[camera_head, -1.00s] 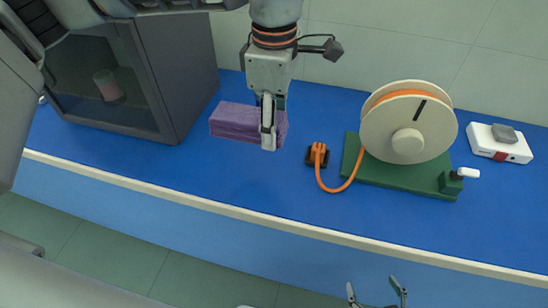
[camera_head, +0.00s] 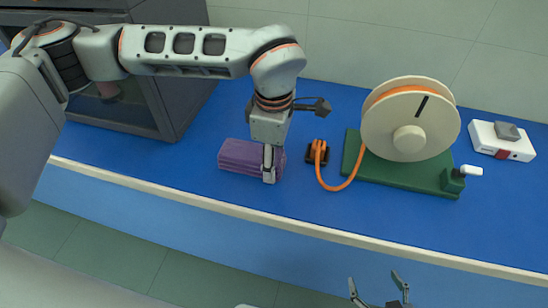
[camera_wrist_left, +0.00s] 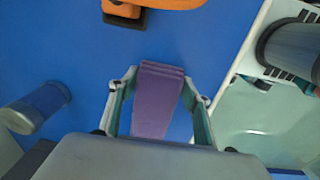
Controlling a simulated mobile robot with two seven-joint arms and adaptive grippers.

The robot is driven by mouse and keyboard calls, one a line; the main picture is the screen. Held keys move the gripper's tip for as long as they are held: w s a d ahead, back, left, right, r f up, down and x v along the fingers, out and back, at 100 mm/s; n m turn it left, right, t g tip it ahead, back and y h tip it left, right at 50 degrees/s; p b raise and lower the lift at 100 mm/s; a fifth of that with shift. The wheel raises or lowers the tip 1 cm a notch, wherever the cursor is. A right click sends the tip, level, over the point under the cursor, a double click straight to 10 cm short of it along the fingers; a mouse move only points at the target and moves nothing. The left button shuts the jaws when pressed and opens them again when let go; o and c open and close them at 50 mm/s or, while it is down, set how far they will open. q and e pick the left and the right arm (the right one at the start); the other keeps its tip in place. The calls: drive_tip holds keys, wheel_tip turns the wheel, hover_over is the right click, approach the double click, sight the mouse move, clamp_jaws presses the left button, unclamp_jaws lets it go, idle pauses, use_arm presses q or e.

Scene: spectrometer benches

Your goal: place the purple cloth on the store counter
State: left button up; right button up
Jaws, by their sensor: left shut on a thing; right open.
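The purple cloth (camera_head: 239,154) is a folded, layered block at the blue store counter (camera_head: 220,194), between the dark cabinet and the orange cable end. My left gripper (camera_head: 269,176) is shut on its right end and points down. The cloth is at or just above the counter surface; I cannot tell whether it touches. In the left wrist view the cloth (camera_wrist_left: 158,98) lies between the two fingers of my left gripper (camera_wrist_left: 160,86). My right gripper (camera_head: 376,284) is open and empty at the bottom edge of the head view, in front of the counter.
A dark cabinet (camera_head: 180,85) stands at the left. An orange cable end (camera_head: 317,152) and a cream reel (camera_head: 408,125) on a green base are to the right. A white box (camera_head: 500,141) is at the far right. The counter's pale front edge (camera_head: 300,231) is clear.

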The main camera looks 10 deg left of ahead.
use_arm(q)
drive_tip(key=o, duration=1.2)
drive_tip(key=shift+c, duration=0.2)
wheel_tip(320, 180, up, 12)
drive_tip(key=shift+s+p, duration=0.2)
drive_tip(key=shift+p, duration=0.1)
drive_tip(key=shift+s, duration=0.1)
